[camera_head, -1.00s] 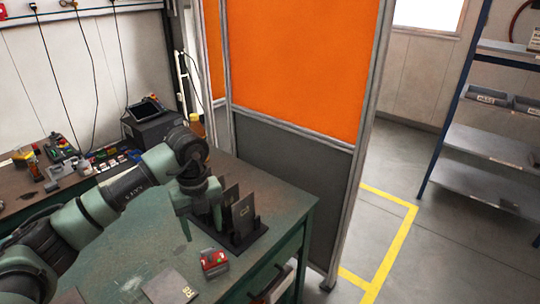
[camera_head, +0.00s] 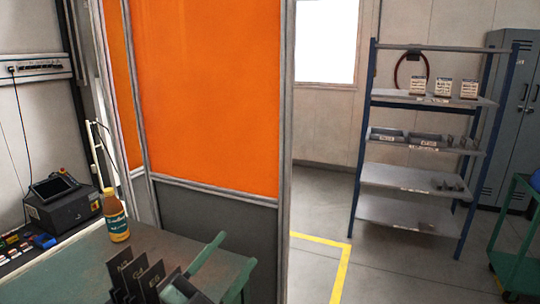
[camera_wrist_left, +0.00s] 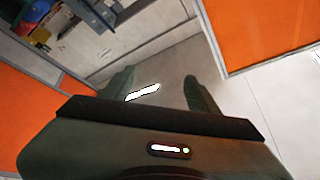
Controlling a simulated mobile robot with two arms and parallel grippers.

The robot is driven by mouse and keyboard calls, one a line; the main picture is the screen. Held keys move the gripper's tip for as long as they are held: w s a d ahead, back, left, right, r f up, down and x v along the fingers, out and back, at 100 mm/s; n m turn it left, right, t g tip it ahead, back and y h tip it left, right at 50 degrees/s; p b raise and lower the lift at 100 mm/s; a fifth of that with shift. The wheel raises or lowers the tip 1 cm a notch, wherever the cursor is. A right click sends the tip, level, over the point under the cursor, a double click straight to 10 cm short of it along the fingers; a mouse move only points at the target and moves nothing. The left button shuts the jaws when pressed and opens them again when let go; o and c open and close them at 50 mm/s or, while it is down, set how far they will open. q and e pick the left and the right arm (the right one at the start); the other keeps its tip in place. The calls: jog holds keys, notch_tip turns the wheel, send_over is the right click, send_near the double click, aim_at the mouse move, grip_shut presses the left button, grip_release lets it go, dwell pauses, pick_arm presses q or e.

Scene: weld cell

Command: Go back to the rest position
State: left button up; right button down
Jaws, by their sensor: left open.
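My left gripper (camera_head: 235,250) is at the bottom of the head view, its two green fingers apart. It is beside the right of several dark upright plates (camera_head: 122,277) on the green table (camera_head: 85,262); I cannot tell if it touches them. In the left wrist view the left gripper (camera_wrist_left: 160,78) is also open, with only floor and a bright white strip visible between the fingers. My right gripper is in neither view.
An orange and grey partition (camera_head: 205,90) stands behind the table. A bottle (camera_head: 117,216) and a dark box with a screen (camera_head: 62,205) are at the left. A shelf rack (camera_head: 405,210) and a green cart (camera_head: 515,262) stand right. Floor with a yellow line (camera_head: 340,275) is open between.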

pick_arm(q)
jog(key=s+a+f+n+g+y, duration=0.35)
jog(key=a+f+n+y, duration=1)
jog(key=f, duration=0.45)
jog(key=s+f+g, duration=0.5)
jog(key=s+f, duration=0.2)
jog(key=s, duration=0.4)
jog(key=s+f+g, duration=0.6)
jog(key=s+f, duration=0.1)
jog(key=s, duration=0.5)
notch_tip(320, 180, down, 26)
jog(key=r+g, duration=0.1)
jog(key=s+a+f+g, duration=0.1)
jog(key=s+a+f, duration=0.1)
jog(key=s+f, duration=1.5)
jog(key=shift+s+a+f, duration=0.3)
jog(key=shift+s+f, duration=0.1)
jog(key=shift+s, duration=0.15)
jog(key=shift+g, duration=0.25)
